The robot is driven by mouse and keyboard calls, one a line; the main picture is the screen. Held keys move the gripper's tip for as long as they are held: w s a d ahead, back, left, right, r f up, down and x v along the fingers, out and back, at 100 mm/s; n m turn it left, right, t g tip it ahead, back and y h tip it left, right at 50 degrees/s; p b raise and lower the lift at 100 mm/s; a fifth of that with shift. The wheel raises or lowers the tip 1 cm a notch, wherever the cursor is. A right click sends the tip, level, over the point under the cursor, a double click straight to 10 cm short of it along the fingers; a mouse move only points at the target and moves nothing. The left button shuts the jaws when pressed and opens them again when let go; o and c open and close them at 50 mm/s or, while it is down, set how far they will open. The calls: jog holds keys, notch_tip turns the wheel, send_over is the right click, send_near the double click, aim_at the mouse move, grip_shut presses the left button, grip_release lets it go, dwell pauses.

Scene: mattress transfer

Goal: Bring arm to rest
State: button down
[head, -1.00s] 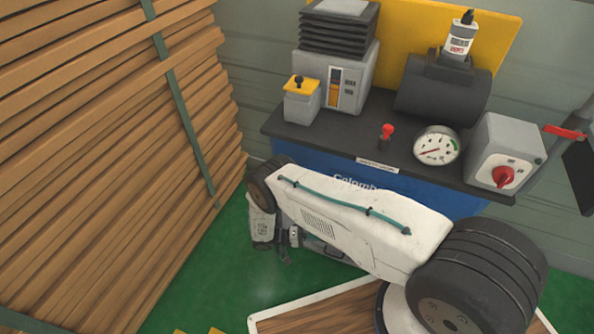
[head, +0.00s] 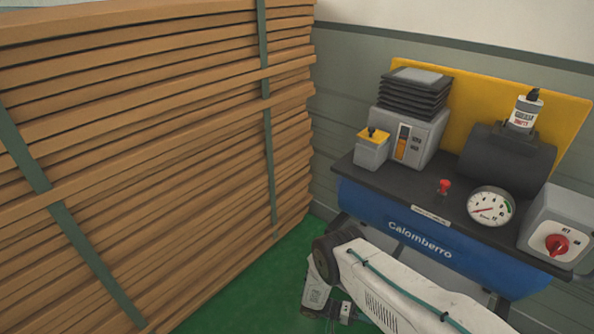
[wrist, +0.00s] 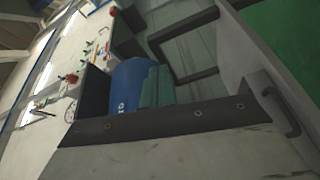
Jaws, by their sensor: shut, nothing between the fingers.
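My white arm (head: 390,295) with a teal cable is folded, its elbow low and to the left of the blue compressor in the head view. My gripper (head: 343,313) hangs below the elbow at the bottom edge of the head view, small and partly cut off. It is shut and holds nothing. Its fingertips do not show clearly. The wrist view is tilted, and I cannot make out the fingers there.
A tall stack of strapped wooden boards (head: 150,150) fills the left. The blue compressor (head: 420,245) bears a gauge (head: 491,206) and a red-knobbed switch box (head: 556,236). Green floor (head: 255,280) is clear between them. The compressor's blue side shows in the wrist view (wrist: 128,88).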

jog(key=s+r+n+g+y, duration=0.2)
jog(key=s+n, duration=0.3)
jog(key=w+a+r+n+y, duration=0.15)
jog(key=r+y, duration=0.35)
jog(key=r, duration=1.4)
jog(key=w+a+r+n+y, duration=0.15)
jog(key=r+y, duration=0.25)
jog(key=r, duration=1.4)
jog(key=s+d+r+t+y, duration=0.1)
jog(key=s+r+t+y, duration=0.1)
jog(key=s+r, duration=0.4)
jog(key=s+d+r+m+t+y, duration=0.1)
jog(key=s+d+r+t+y, duration=0.1)
jog(key=s+r+t, duration=0.2)
jog(key=s+d+r+m+t+y, duration=0.1)
jog(key=s+r+t+y, duration=0.1)
jog(key=s+r, duration=0.8)
notch_tip(320, 180, up, 6)
jog(key=shift+d+r+t, duration=0.2)
jog(key=shift+d+t, duration=0.2)
jog(key=shift+t, duration=0.3)
jog(key=shift+w, duration=0.1)
